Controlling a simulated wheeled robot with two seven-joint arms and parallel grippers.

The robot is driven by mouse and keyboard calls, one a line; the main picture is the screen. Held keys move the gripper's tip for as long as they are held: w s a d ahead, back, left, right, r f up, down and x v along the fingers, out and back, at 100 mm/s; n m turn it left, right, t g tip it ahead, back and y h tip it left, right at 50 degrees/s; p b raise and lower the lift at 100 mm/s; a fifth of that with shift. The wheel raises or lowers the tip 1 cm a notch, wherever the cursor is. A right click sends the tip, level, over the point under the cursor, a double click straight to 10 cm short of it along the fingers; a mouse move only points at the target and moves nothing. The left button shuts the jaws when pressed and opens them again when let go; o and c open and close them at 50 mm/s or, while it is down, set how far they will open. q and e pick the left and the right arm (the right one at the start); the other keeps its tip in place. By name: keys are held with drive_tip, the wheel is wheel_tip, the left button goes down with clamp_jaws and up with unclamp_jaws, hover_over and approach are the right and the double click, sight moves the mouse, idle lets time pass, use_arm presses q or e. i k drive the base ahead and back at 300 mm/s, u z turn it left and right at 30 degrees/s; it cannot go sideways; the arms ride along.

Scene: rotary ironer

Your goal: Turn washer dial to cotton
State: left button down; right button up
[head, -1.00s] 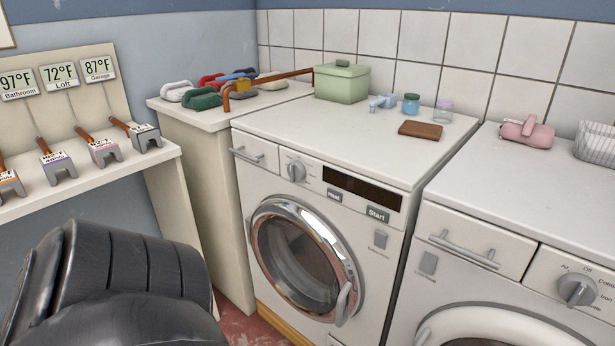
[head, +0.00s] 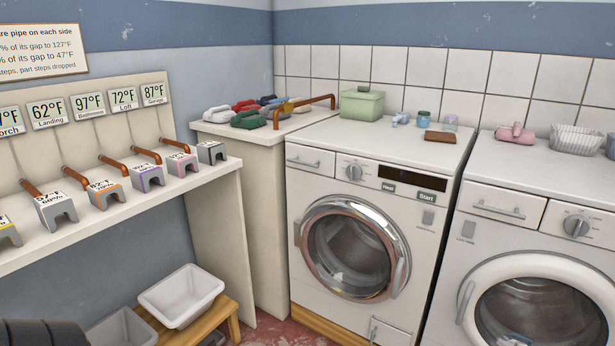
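Two white front-loading machines stand side by side. The left machine (head: 300,230) has a grey round dial (head: 353,172), a dark display (head: 413,178) and a Start button (head: 427,197). Its chrome-rimmed round door (head: 355,250) is shut. The right machine (head: 450,270) has a grey dial (head: 576,225) with small labels around it, too small to read surely. I cannot tell from the frames which machine is the washer or where either dial points. Neither gripper is in view; only a black part of my body shows at the bottom left.
A shelf (head: 225,178) on the left holds several grey blocks with copper pipes under temperature cards. A green box (head: 362,103), jars and a brown block (head: 440,137) lie on the left machine. The red floor before it looks clear.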

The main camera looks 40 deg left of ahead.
sight(354, 171)
drive_tip(key=u, duration=1.45)
drive_tip(key=i, duration=0.35)
